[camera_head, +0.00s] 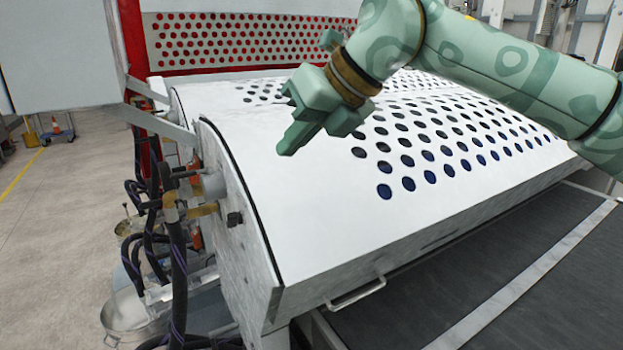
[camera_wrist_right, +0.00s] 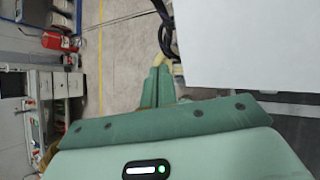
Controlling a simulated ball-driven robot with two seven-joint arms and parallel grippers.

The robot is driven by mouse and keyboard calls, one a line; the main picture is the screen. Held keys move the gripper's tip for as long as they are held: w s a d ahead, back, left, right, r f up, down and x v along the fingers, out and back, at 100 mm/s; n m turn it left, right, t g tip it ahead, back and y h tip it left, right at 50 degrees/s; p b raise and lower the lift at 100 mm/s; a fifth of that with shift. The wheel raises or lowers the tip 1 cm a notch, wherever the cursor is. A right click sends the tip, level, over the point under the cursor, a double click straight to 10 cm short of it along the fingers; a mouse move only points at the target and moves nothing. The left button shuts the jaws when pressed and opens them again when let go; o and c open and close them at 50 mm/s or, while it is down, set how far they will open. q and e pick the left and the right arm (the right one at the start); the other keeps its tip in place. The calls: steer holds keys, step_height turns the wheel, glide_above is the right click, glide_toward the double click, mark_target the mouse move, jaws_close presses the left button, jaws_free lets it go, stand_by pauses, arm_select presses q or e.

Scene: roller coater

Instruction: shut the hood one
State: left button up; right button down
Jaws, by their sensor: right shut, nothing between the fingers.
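A white curved hood (camera_head: 290,205) with rows of round holes lies down over the roller machine in the head view. Its front lower edge carries a metal handle (camera_head: 357,293) near the dark conveyor. A second white perforated hood (camera_head: 225,92) shows behind it, partly hidden by my arm. My right gripper (camera_head: 287,150) is in front of the near hood's upper left part in the picture; whether it touches cannot be told. Its fingers (camera_wrist_right: 157,88) are together and empty in the right wrist view, beside a white panel (camera_wrist_right: 235,45). My left gripper is not in view.
A red frame with a perforated panel (camera_head: 230,40) stands behind the hoods. Black hoses (camera_head: 178,270) and a metal bucket (camera_head: 125,312) are at the machine's left end. The dark conveyor (camera_head: 480,285) lies in front. Open floor (camera_head: 50,230) is at the left.

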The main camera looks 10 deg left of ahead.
steer(key=w+d+f+m+g+h, duration=0.1)
steer(key=d+f+m+g+h, duration=0.3)
steer(key=m, duration=1.6)
glide_toward(314, 253)
steer(key=s+a+f, duration=0.3)
steer(key=s+f, duration=0.2)
steer(key=s, duration=0.1)
steer(key=shift+w+d+f+p, duration=0.1)
steer(key=shift+w+f+p, duration=0.25)
steer(key=shift+f+p, duration=0.2)
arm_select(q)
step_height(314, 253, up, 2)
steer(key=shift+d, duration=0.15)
